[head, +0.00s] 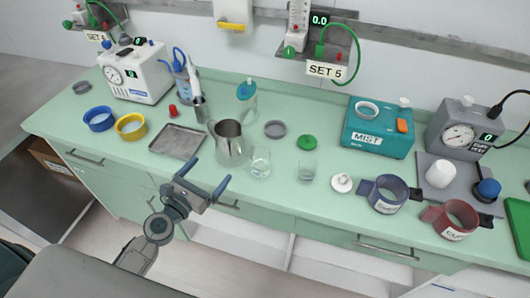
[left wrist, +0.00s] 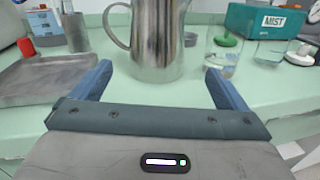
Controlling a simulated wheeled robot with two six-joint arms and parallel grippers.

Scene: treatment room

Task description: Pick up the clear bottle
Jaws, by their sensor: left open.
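A clear bottle (head: 246,100) with a teal top stands upright near the back of the green counter (head: 330,205), behind a metal pitcher (head: 231,150). My left gripper (head: 205,177) is open and empty at the counter's front edge, nearer to me than the pitcher. In the left wrist view the pitcher (left wrist: 156,45) stands straight ahead beyond my open fingers. The bottle cannot be made out there; the pitcher may hide it. My right gripper is not in view.
A clear glass (head: 260,163) stands just right of the pitcher, and a metal tray (head: 177,141) lies left of it. A lidless clear cup (head: 306,172) is farther right. A teal MIST box (head: 378,130) and cuffs (head: 385,194) occupy the right.

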